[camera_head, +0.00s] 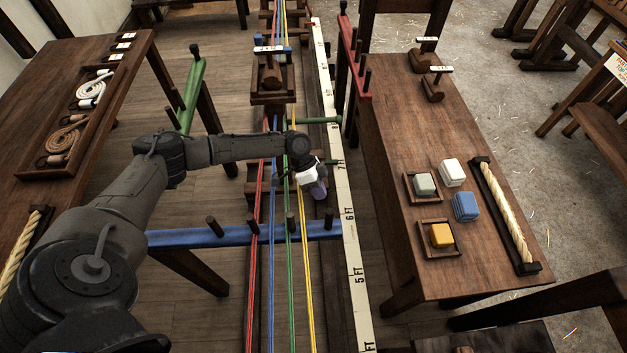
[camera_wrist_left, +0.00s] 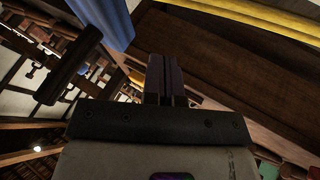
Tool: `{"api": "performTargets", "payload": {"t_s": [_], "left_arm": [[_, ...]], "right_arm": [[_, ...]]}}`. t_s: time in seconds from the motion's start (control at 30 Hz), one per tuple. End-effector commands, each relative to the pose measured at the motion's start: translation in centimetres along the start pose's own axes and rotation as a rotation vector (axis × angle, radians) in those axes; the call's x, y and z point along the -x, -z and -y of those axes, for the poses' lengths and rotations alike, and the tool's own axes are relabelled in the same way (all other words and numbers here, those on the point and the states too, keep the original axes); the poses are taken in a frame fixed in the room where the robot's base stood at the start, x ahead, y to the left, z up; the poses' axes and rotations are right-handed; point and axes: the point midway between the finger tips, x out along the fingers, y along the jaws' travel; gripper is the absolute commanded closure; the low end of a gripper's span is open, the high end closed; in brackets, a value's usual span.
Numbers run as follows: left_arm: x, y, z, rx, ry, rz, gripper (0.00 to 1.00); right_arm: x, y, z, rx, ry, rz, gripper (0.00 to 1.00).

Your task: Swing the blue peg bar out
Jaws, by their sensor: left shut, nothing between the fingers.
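The blue peg bar (camera_head: 185,238) lies crosswise in the head view. It runs from the left across the walk to the measuring rule, with upright dark pegs among the red, blue, green and yellow strands (camera_head: 309,280). My left gripper (camera_head: 319,192) is shut and empty, right of the yellow strand and just beyond the bar's right end. In the left wrist view its fingers (camera_wrist_left: 165,80) are together. Part of the blue bar (camera_wrist_left: 105,22) and one dark peg (camera_wrist_left: 68,66) show apart from them at upper left. My right gripper is not in view.
A white measuring rule (camera_head: 349,215) runs close right of the gripper. A green peg bar (camera_head: 190,95) and a red peg bar (camera_head: 351,60) stand lengthwise beside the walk. The right bench (camera_head: 400,100) holds coloured blocks; the left table (camera_head: 60,90) holds rope coils.

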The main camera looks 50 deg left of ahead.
Motion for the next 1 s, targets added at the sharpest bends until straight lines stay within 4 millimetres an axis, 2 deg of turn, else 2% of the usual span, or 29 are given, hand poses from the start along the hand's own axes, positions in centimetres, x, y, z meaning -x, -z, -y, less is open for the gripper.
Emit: {"api": "performTargets", "payload": {"t_s": [0.03, 0.17, 0.3, 0.5, 1.0], "left_arm": [[-1.1, 0.0, 0.0, -0.001, 0.0, 0.0, 1.0], [-3.2, 0.0, 0.0, -0.001, 0.0, 0.0, 1.0], [-3.8, 0.0, -1.7, -0.002, 0.0, 0.001, 1.0], [-4.7, -0.1, -3.1, 0.0, 0.002, 0.001, 1.0], [-5.0, -0.1, -3.5, 0.001, 0.001, 0.001, 1.0]], "right_arm": [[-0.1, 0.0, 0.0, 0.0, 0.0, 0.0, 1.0], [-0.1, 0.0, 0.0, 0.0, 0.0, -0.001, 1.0], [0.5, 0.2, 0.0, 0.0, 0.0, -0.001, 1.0], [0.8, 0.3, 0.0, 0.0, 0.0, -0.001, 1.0], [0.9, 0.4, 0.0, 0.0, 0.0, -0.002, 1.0]]}}
